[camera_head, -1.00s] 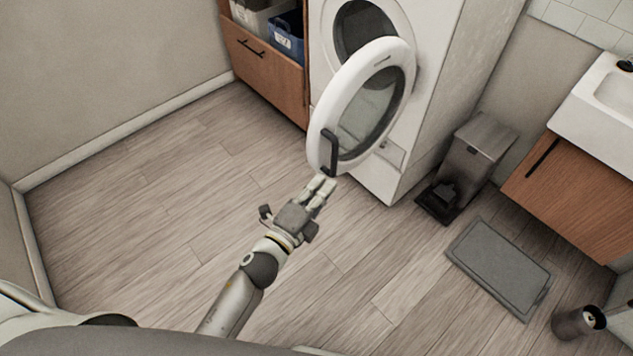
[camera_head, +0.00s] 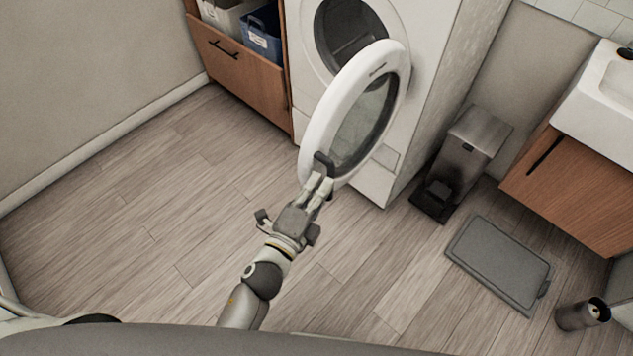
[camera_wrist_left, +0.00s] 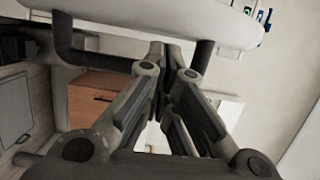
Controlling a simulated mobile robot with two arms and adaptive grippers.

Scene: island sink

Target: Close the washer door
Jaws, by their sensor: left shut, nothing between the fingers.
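The white washer (camera_head: 425,70) stands at the top centre of the head view. Its round door (camera_head: 318,125), a white ring with a glass middle, stands open towards me. A dark handle (camera_head: 322,163) sits on the door's lower left rim. My left gripper (camera_head: 322,182) is shut and empty, its fingertips at the handle in the head view. In the left wrist view the fingers (camera_wrist_left: 172,60) point at the door rim (camera_wrist_left: 150,22), between the two legs of the handle (camera_wrist_left: 75,52). Whether they touch it I cannot tell. My right gripper is not in view.
A wooden cabinet (camera_head: 240,75) with storage bins stands left of the washer. A pedal bin (camera_head: 465,155), a grey scale or mat (camera_head: 500,265) and a sink cabinet (camera_head: 575,190) are on the right. The floor on the left is clear.

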